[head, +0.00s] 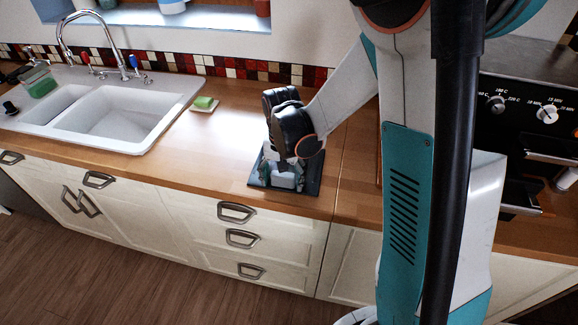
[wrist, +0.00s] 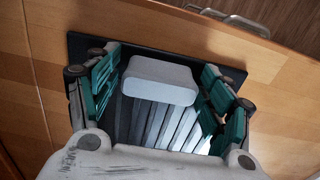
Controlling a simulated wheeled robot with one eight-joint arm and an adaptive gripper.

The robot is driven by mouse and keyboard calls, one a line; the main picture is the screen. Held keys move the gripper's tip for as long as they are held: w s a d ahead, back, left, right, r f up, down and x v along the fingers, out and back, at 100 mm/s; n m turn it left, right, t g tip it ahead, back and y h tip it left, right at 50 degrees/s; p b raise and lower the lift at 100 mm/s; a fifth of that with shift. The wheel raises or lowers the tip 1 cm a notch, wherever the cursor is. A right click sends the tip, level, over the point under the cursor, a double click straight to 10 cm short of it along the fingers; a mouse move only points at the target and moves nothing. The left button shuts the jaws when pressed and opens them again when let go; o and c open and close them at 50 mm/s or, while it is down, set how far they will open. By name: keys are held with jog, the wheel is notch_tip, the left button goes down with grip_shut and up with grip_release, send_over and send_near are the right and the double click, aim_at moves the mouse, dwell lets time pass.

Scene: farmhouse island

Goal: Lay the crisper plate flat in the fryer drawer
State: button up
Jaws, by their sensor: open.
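A dark flat square piece (head: 312,187), which looks like the crisper plate, lies flat on the wooden counter under my gripper (head: 285,168). In the wrist view its dark edge (wrist: 236,75) surrounds a slatted grey surface, and a pale grey block (wrist: 158,80) stands up from its middle. My gripper (wrist: 160,66) is open, with its teal-padded fingers on the left and right of the block and a gap on each side. The fryer seems to be the dark appliance (head: 535,95) at the right, partly behind my arm. I cannot tell whether its drawer is open.
A white sink (head: 115,118) with a tap is set in the counter (head: 225,140) at the left. A green sponge (head: 204,103) lies on a small dish beside it. The counter between the sponge and the dark plate is clear. A tiled wall is behind.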

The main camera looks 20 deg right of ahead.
jog(key=c, duration=1.4)
jog(key=shift+r+p, duration=1.95)
jog(key=shift+r, duration=1.1)
